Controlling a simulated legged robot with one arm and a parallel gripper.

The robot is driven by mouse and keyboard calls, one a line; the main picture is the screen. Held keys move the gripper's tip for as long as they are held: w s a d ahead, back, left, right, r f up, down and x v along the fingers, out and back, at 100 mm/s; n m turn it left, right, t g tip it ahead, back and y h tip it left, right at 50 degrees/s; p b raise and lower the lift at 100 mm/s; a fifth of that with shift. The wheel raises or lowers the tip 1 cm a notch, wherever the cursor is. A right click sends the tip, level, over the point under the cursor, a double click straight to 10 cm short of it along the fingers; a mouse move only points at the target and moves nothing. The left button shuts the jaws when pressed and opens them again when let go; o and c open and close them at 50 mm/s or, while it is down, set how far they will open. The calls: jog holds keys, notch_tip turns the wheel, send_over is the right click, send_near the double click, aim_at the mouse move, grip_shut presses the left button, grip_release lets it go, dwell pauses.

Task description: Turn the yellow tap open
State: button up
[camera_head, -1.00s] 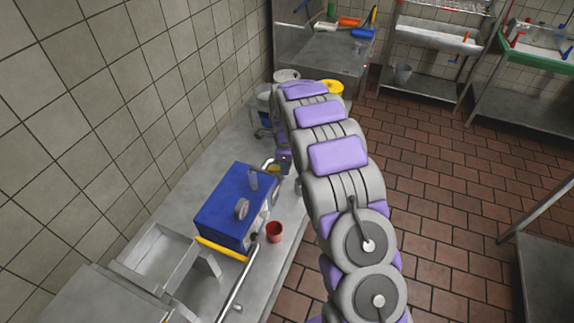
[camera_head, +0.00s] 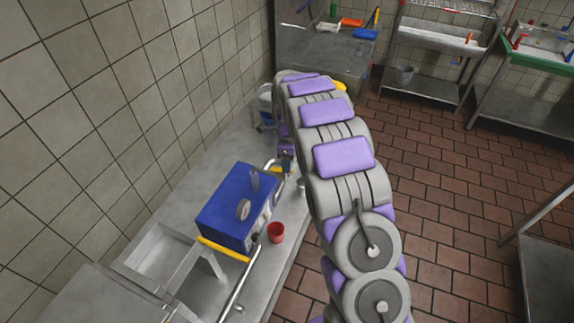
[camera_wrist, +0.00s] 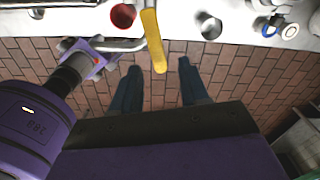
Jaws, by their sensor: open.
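In the wrist view a yellow handle (camera_wrist: 153,40) stands out beside a bent silver pipe (camera_wrist: 115,46), with its near end just beyond my fingertips. My gripper (camera_wrist: 158,66) is open, its two dark blue fingers apart and nothing between them. In the head view a long yellow bar (camera_head: 223,249) sits at the near side of a blue box-shaped machine (camera_head: 238,205). A smaller yellow piece (camera_head: 283,170) shows on the machine's far side, close to my wrist. I cannot tell which of the two the wrist view shows. My fingers are not clear in the head view.
A red cup (camera_head: 276,232) stands on the steel counter (camera_head: 190,205) beside the machine; it also shows in the wrist view (camera_wrist: 123,15). A metal cup (camera_wrist: 208,25) stands to the handle's right. A tiled wall bounds the left. The brick floor (camera_head: 450,180) is open.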

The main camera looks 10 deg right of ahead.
notch_tip(320, 180, up, 15)
jog(key=shift+a, duration=0.4)
jog(key=shift+f, duration=0.1)
